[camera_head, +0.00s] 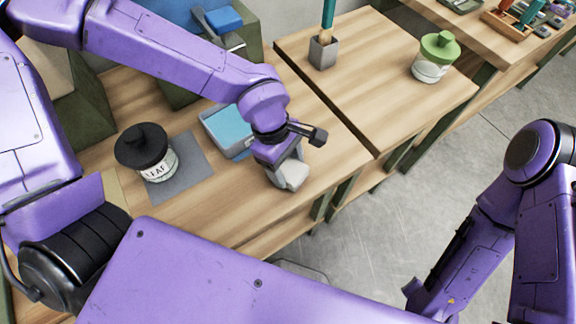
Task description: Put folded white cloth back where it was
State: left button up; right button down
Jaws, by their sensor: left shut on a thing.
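The folded white cloth (291,176) is a small pale bundle near the front edge of the wooden table, right of the blue-lined tray. My left gripper (283,168) comes down over it from above and is shut on it. The fingers are mostly hidden by the wrist, and I cannot tell whether the cloth touches the table. My right arm hangs at the lower right over the floor; its fingertips do not show clearly.
A grey tray with a blue lining (213,121) sits beside my left wrist. A black-lidded jar (147,150) stands on a grey mat (196,184). A green-lidded jar (435,58) and a grey cup (323,53) stand on the right table, which is otherwise mostly clear.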

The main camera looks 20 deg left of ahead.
pick_arm(q)
jog(key=shift+f, duration=0.15)
jog(key=o, duration=1.1)
jog(key=shift+w, duration=0.1)
jog(key=shift+r, duration=0.25)
jog(key=p+v, duration=0.1)
jog(key=v, duration=1)
jog(key=shift+r, duration=0.4)
jog(key=shift+a, duration=0.1)
